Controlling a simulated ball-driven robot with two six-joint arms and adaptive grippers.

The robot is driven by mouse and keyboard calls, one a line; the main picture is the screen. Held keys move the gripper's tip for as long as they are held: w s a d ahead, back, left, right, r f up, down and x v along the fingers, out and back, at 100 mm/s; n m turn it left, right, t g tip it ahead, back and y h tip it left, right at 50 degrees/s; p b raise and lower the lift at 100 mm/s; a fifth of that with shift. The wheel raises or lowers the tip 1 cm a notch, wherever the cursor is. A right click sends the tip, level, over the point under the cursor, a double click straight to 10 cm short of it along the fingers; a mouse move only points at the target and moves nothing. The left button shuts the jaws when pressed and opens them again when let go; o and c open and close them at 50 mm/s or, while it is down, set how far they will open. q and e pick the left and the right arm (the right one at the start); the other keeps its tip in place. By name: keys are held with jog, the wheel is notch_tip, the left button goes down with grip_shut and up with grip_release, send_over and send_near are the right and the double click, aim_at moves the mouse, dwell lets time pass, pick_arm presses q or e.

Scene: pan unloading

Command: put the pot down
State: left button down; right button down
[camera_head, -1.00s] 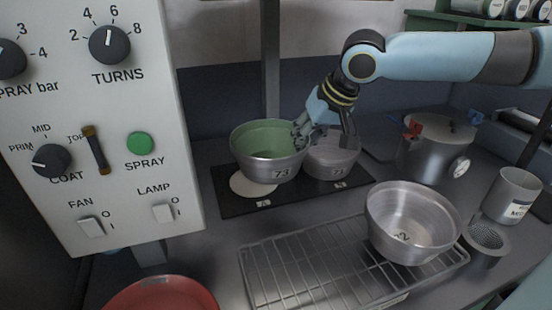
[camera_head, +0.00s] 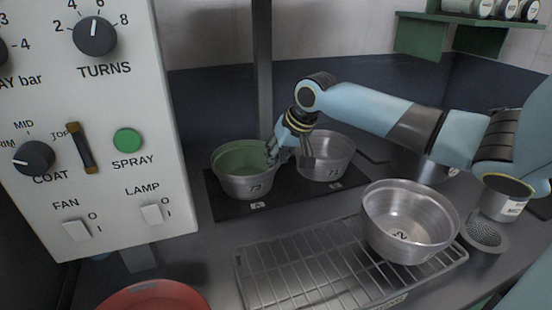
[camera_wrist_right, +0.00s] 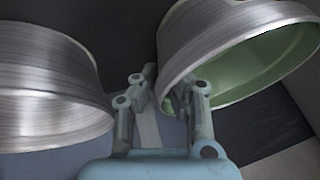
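The pot marked 73 (camera_head: 243,183), silver with a green inside, stands upright at the left end of the dark mat (camera_head: 285,198). It looks to rest on the mat. My right gripper (camera_head: 288,157) is at its right rim, one finger inside the pot and one outside. In the right wrist view my gripper (camera_wrist_right: 170,100) has its fingers on either side of the wall of this pot (camera_wrist_right: 215,45). Whether the fingers press on the wall is not clear. My left gripper is not in view.
A second pot marked 71 (camera_head: 327,158) stands close on the right, also in the wrist view (camera_wrist_right: 45,90). A pot marked 72 (camera_head: 405,225) sits on the wire rack (camera_head: 300,275). A control panel (camera_head: 90,200) fills the left. A red dish (camera_head: 155,298) lies in front.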

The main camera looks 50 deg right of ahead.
jog(key=shift+f, duration=0.15)
jog(key=c, duration=1.5)
grip_release()
jog(key=shift+p+v, duration=1)
jog(key=shift+v, duration=5.15)
jog(key=shift+w, duration=0.1)
